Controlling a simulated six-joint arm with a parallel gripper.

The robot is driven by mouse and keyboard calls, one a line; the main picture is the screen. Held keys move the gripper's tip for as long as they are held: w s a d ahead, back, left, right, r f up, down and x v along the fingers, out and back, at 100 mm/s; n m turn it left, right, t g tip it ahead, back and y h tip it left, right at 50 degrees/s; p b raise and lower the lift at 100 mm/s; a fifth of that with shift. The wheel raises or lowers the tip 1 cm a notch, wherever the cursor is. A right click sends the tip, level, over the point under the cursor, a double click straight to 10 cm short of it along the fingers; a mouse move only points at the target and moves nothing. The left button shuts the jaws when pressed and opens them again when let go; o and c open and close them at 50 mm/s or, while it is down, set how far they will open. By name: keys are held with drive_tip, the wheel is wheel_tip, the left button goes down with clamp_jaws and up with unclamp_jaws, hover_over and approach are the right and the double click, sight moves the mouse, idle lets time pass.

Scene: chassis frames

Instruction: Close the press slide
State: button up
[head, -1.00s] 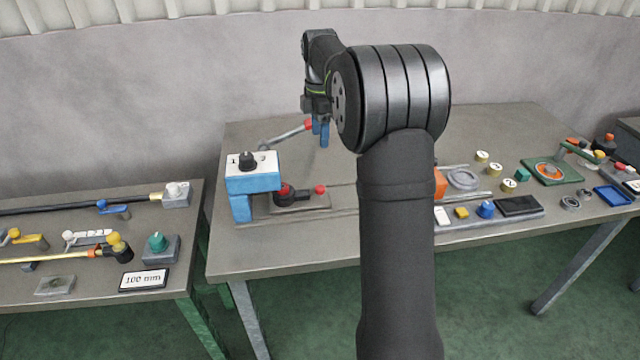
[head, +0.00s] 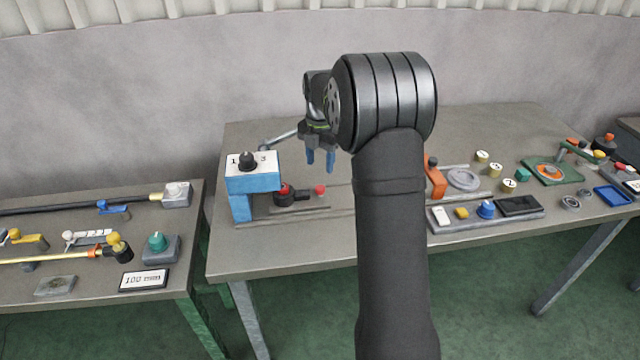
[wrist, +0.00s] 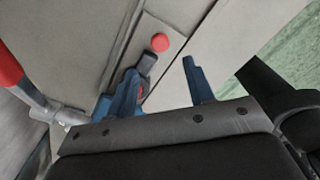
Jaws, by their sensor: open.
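The press is a blue block (head: 240,206) with a white top marked with numbers and a black knob (head: 246,161), at the left of the main table. Beside its right side is a dark slide handle (head: 300,195) with a red ball end (head: 320,189). In the wrist view the red ball (wrist: 160,42) lies on a grey strip just beyond the fingertips. My gripper (head: 320,163) is open and empty, its blue fingers pointing down above and behind the red ball. In the wrist view the left finger partly hides the dark handle (wrist: 147,64).
A grey lever (head: 281,137) rises behind the press; its red grip (wrist: 8,68) shows at left in the wrist view. An orange block (head: 435,178) and rails lie right of my arm. A side table (head: 60,283) stands left. Table behind my gripper looks clear.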

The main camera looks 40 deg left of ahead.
sight(320, 187)
wheel_tip(320, 187, down, 9)
drive_tip(key=shift+r, duration=0.2)
clamp_jaws()
